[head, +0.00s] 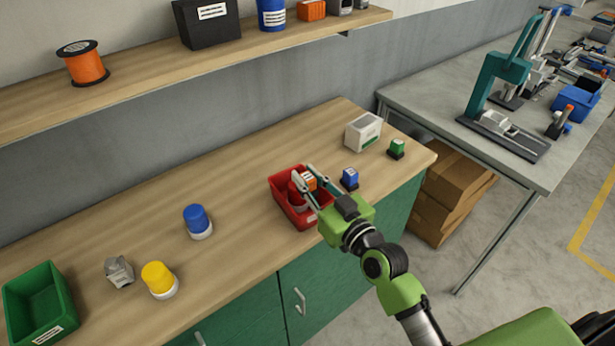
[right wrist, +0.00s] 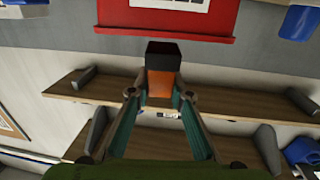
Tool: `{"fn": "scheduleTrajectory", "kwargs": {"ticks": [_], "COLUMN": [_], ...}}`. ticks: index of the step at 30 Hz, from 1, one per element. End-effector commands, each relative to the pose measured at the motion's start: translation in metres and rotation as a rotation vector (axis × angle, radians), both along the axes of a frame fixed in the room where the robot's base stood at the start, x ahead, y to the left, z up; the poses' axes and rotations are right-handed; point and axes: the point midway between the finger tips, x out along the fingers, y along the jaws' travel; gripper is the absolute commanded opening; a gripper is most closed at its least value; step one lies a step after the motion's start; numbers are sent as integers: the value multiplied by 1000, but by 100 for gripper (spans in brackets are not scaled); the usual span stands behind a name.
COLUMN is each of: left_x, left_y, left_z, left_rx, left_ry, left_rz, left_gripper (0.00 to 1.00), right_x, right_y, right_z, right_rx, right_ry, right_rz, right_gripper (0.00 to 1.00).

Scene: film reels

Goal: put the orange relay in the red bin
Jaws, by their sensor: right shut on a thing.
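The orange relay (head: 309,183), with a black base, is between the fingers of my right gripper (head: 305,176). The right wrist view shows the orange body and black end of the relay (right wrist: 160,82) clamped between the fingertips (right wrist: 160,96). In the head view the relay appears over the red bin (head: 284,207), which stands near the counter's front edge. I cannot tell exactly how high it is above the bin floor. A red and white object (head: 296,194) shows in the bin, partly hidden by the gripper. My left gripper is out of view.
A blue relay (head: 349,178), a green relay (head: 396,148) and a white box (head: 363,131) stand right of the bin. Blue (head: 197,220) and yellow (head: 158,279) capped objects, a grey part (head: 119,271) and a green bin (head: 40,305) are to the left. A shelf (head: 150,88) runs above.

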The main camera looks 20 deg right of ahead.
Motion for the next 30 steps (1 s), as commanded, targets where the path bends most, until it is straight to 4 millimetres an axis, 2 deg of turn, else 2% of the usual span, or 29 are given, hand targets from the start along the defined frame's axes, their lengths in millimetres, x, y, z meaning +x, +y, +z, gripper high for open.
{"fn": "scheduleTrajectory", "kwargs": {"ticks": [6, 7, 9, 19, 24, 25, 30], "left_x": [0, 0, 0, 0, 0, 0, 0], "left_y": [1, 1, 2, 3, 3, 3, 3], "left_z": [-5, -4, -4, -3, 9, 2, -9], "left_rx": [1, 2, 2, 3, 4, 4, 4], "left_ry": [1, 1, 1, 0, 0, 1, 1], "left_rz": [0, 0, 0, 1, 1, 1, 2], "left_gripper": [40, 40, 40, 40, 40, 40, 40], "right_x": [0, 0, 0, 0, 0, -6, -42], "right_y": [0, 0, 0, 0, 0, -2, -11], "right_z": [-7, -6, -6, -5, 13, 5, 2], "right_rx": [-2, -2, -1, -1, 2, -2, -4], "right_ry": [-1, -1, 0, 0, -1, 3, 2], "right_rz": [0, 0, 0, 0, -1, 0, 0], "right_gripper": [0, 22, 36, 36, 36, 36, 36]}}
